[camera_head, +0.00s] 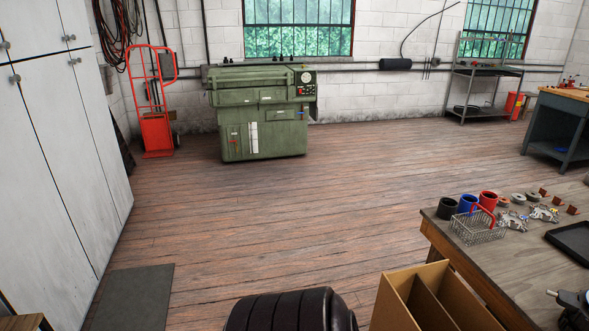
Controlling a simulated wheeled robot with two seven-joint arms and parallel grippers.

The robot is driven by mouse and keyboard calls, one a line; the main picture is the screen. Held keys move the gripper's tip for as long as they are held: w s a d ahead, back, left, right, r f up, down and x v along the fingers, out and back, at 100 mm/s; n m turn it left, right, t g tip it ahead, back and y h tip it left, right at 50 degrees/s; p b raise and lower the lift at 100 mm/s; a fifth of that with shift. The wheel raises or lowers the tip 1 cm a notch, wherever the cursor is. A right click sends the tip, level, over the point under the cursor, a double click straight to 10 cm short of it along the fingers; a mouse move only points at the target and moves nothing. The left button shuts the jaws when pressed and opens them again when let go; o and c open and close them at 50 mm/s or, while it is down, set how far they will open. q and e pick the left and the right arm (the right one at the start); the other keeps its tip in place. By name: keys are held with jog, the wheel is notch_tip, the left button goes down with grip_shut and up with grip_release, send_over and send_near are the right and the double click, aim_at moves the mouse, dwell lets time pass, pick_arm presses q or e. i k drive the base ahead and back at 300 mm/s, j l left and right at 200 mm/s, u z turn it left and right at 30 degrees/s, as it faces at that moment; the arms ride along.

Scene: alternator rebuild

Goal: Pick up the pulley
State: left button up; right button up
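On the wooden workbench (480,262) at the right lie several small alternator parts. Small round grey parts (518,198) lie behind the silver metal housings (513,220). I cannot tell at this size which part, if any, is the pulley. A dark object with a metal tip (572,308) is cut off at the lower right edge, and I cannot tell what it is. I cannot make out either of my grippers in this view.
Black (447,208), blue (467,204) and red (488,200) cups stand behind a wire basket (477,229) with a red handle. A black tray (572,241) lies at the right. An open divided cardboard box (432,298) stands beside the bench. The central floor is clear.

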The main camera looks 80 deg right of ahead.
aim_at(531, 196)
jog(key=z, duration=4.1)
